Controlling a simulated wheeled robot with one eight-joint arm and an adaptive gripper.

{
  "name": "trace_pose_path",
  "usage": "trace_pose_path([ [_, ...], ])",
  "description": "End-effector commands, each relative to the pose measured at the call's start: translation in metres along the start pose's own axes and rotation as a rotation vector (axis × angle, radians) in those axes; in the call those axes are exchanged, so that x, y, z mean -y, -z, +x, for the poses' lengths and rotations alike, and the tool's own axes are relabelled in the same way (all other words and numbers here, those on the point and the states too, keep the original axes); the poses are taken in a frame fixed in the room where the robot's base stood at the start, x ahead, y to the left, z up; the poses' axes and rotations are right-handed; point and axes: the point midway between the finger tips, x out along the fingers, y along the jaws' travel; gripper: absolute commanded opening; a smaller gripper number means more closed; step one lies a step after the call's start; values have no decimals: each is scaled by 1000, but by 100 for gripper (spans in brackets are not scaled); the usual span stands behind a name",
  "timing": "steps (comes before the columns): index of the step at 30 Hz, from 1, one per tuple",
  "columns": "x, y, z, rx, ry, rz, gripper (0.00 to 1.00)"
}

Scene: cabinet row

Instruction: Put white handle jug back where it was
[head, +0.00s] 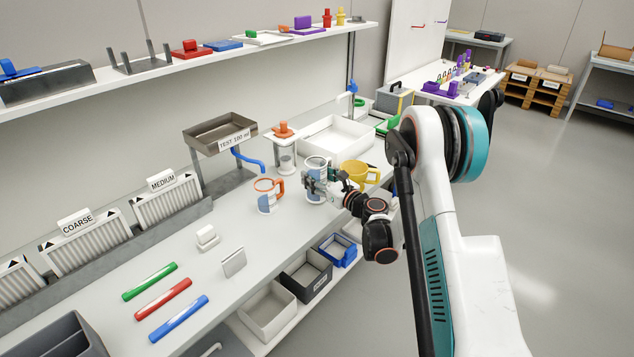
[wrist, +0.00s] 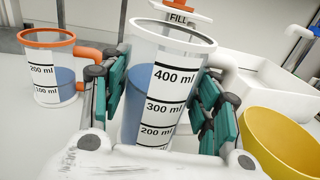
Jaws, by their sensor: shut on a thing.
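The white handle jug (head: 316,167) is a clear measuring jug with a white rim and blue liquid inside. In the wrist view the jug (wrist: 165,90) fills the middle, its 200 to 400 ml scale facing the camera and its white handle (wrist: 222,62) on the right. My gripper (head: 318,184) is shut around the jug's body, with green-padded fingers (wrist: 160,100) on both sides. The jug looks nearly upright. I cannot tell whether its base touches the counter (head: 225,275).
An orange-handled jug (head: 267,196) with blue liquid stands left of the held jug. Behind are a white tray (head: 335,138), a fill stand (head: 285,150) and a "TEST 180 ml" tray (head: 219,135). Coloured pens (head: 163,299) lie nearer the front.

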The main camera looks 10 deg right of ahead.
Motion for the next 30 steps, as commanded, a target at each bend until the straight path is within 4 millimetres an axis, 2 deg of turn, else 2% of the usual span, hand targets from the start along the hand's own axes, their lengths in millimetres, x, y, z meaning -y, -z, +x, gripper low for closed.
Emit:
trace_pose_path([
  [2,0,10,0,0,0,1,14],
  [13,0,12,0,0,0,1,14],
  [14,0,11,0,0,0,0,63],
  [15,0,11,0,0,0,0,72],
  [16,0,11,0,0,0,0,76],
  [30,0,8,0,0,0,0,76],
])
